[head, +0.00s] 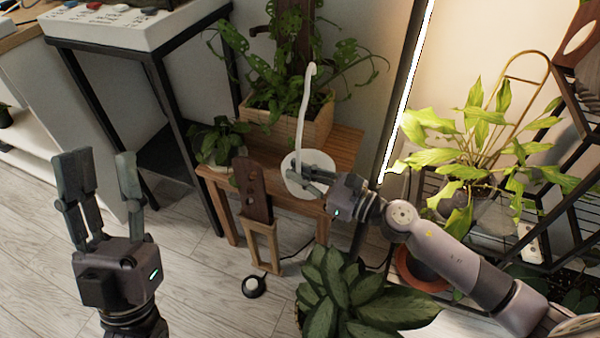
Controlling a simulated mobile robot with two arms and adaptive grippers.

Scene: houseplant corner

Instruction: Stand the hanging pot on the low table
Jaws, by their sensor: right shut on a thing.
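The hanging pot (309,159) is white and round, with a long white hook rising from it to a curled tip. It is over the front part of the low wooden table (345,147); I cannot tell whether its bottom touches the top. My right gripper (298,179) comes in from the right and is shut on the pot at its front side, hiding part of it. My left gripper (97,172) is open and empty over the floor at the left, well apart from the pot and table.
A leafy plant in a wooden planter (290,122) fills the back of the table. A small potted plant (222,145) stands at its left end. A brown wooden piece (252,190) stands in front. A large leafy plant (355,300) is below my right arm. Floor at left is clear.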

